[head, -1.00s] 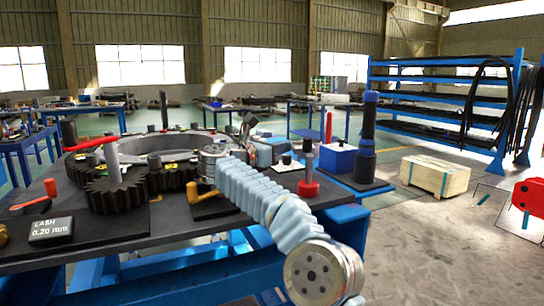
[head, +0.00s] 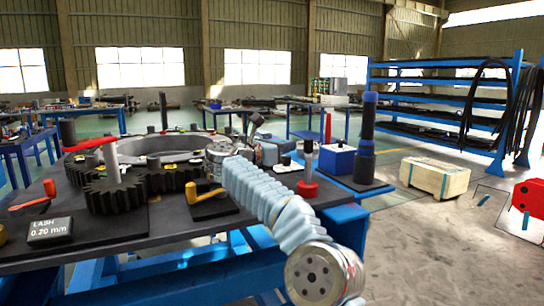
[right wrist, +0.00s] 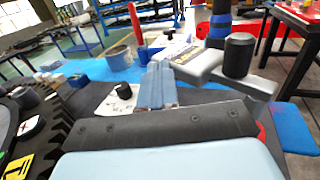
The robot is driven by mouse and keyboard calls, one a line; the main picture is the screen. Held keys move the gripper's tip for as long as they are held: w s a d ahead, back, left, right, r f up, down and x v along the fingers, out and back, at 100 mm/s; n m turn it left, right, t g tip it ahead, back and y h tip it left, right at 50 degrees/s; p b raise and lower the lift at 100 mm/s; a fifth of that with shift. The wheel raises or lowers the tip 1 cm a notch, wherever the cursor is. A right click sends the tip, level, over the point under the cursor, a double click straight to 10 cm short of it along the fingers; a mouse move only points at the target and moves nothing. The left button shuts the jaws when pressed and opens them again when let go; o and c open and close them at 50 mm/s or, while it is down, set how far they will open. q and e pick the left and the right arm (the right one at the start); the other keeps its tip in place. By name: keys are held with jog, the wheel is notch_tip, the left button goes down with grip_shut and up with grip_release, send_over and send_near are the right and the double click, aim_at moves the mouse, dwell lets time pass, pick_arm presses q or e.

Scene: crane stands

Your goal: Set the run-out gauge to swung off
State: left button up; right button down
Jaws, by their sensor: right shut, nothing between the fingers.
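My right gripper (head: 272,152) reaches over the near table beside the large ring. In the right wrist view its pale blue fingers (right wrist: 157,84) are together with nothing between them. Just right of them is a grey bar with a label and an upright black knob (right wrist: 238,56); it looks like part of the run-out gauge, but I cannot be sure. I cannot tell whether the fingers touch the bar. In the head view a dark-topped post on a red base (head: 307,172) stands right of the gripper. The gauge's setting cannot be read. My left gripper is not in view.
The ring (head: 150,146), dark gears (head: 115,196) and a yellow crank (head: 204,193) crowd the table. A blue box (head: 338,162) and a tall black-and-blue pillar (head: 366,140) stand to the right. A wooden crate (head: 434,177) is on the open floor.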

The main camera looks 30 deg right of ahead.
jog(key=b+v, duration=0.2)
jog(key=v, duration=1.2)
